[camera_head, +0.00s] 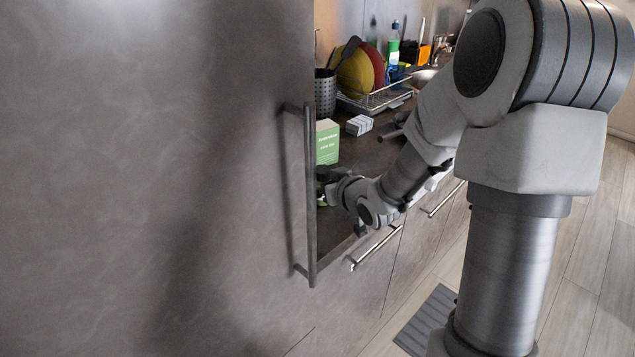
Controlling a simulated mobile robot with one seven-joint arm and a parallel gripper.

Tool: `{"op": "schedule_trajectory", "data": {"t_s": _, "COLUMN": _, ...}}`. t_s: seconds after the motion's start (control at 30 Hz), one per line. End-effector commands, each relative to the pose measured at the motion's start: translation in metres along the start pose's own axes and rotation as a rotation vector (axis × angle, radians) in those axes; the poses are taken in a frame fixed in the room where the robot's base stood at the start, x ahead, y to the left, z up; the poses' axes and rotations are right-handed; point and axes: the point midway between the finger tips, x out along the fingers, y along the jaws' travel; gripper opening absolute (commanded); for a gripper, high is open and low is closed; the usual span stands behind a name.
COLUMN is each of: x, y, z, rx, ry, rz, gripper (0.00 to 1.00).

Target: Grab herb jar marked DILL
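My gripper (330,184) is low over the counter, at the edge of the tall cabinet front on the left. Its fingertips are partly hidden by that edge, so I cannot tell if they are open or shut. A small green and white item (321,199) shows just below the gripper; it is too small and covered to identify. No jar with a readable DILL label shows.
A green and white box (327,142) stands on the dark counter (375,157) behind my gripper. Beyond are a striped block (359,125), a perforated holder (325,93) and a dish rack (377,98). The tall cabinet's long handle (310,195) stands close by my gripper.

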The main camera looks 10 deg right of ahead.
Motion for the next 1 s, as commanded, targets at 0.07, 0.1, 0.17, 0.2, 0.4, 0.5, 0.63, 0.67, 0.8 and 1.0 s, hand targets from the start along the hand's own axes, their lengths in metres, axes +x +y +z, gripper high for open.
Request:
{"op": "schedule_trajectory", "data": {"t_s": 0.07, "x": -0.0004, "y": 0.0004, "z": 0.0007, "rx": 0.000, "ry": 0.000, "rz": 0.000, "gripper": 0.91}}
{"op": "schedule_trajectory", "data": {"t_s": 0.1, "x": -0.0004, "y": 0.0004, "z": 0.0006, "rx": 0.000, "ry": 0.000, "rz": 0.000, "gripper": 0.91}}
{"op": "schedule_trajectory", "data": {"t_s": 0.17, "x": -0.0004, "y": 0.0004, "z": 0.0005, "rx": 0.000, "ry": 0.000, "rz": 0.000, "gripper": 0.91}}
{"op": "schedule_trajectory", "data": {"t_s": 0.2, "x": -0.0003, "y": 0.0004, "z": 0.0005, "rx": 0.000, "ry": 0.000, "rz": 0.000, "gripper": 0.91}}
{"op": "schedule_trajectory", "data": {"t_s": 0.4, "x": -0.0002, "y": 0.0003, "z": 0.0003, "rx": 0.000, "ry": 0.000, "rz": 0.000, "gripper": 0.60}}
{"op": "schedule_trajectory", "data": {"t_s": 0.5, "x": -0.0002, "y": 0.0003, "z": 0.0003, "rx": 0.000, "ry": 0.000, "rz": 0.000, "gripper": 0.42}}
{"op": "schedule_trajectory", "data": {"t_s": 0.63, "x": -0.0002, "y": 0.0002, "z": 0.0002, "rx": 0.000, "ry": 0.000, "rz": 0.000, "gripper": 0.19}}
{"op": "schedule_trajectory", "data": {"t_s": 0.67, "x": -0.0002, "y": 0.0003, "z": 0.0002, "rx": 0.000, "ry": 0.000, "rz": 0.000, "gripper": 0.14}}
{"op": "schedule_trajectory", "data": {"t_s": 0.8, "x": -0.0002, "y": 0.0002, "z": -0.0002, "rx": 0.000, "ry": 0.001, "rz": 0.000, "gripper": 0.00}}
{"op": "schedule_trajectory", "data": {"t_s": 1.0, "x": -0.0005, "y": 0.0002, "z": -0.0010, "rx": -0.001, "ry": 0.001, "rz": 0.000, "gripper": 0.00}}
